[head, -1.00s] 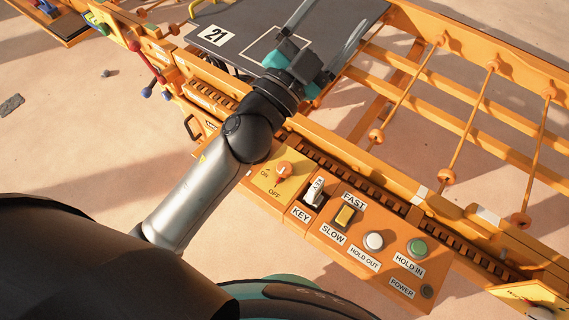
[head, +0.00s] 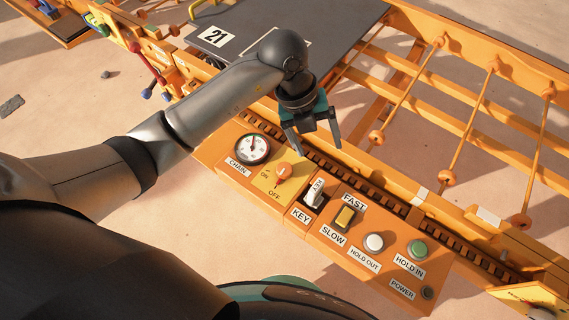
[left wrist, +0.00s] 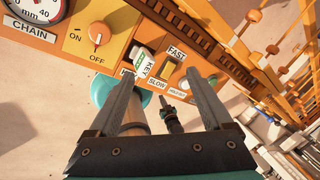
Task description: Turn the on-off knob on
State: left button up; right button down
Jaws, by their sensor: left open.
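The on-off knob (head: 284,170) is an orange-red round knob on a yellow plate marked ON and OFF, on the orange control panel (head: 325,235). It also shows in the left wrist view (left wrist: 98,33), top left, where its pale mark points toward OFF. My left gripper (head: 318,148) is open and empty, fingers pointing down, above the panel's far edge, up and right of the knob in the head view. In the left wrist view the open fingers (left wrist: 160,78) lie right of and below the knob, apart from it.
A chain gauge (head: 252,149) sits left of the knob. A white key switch (head: 315,193), a yellow fast-slow switch (head: 345,216), a white button (head: 374,241) and a green button (head: 417,249) lie to its right. Orange rails (head: 450,100) stand behind the panel.

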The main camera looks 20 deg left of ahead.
pick_arm(q)
jog(key=w+a+n+y, duration=0.1)
jog(key=a+y, duration=0.3)
jog(key=a, duration=0.3)
jog(key=b, duration=0.2)
send_over(284, 168)
notch_tip(284, 168, down, 6)
notch_tip(284, 168, down, 8)
jog(key=shift+s+d+f+b, duration=0.1)
jog(key=shift+b, duration=1.15)
jog(key=shift+f, duration=0.6)
grip_shut()
pick_arm(e)
jog(key=w+d+f, duration=0.3)
jog(key=w+f, duration=0.1)
jog(key=shift+w+d+t, duration=0.15)
jog(key=shift+d+t, duration=0.05)
jog(key=shift+t, duration=0.2)
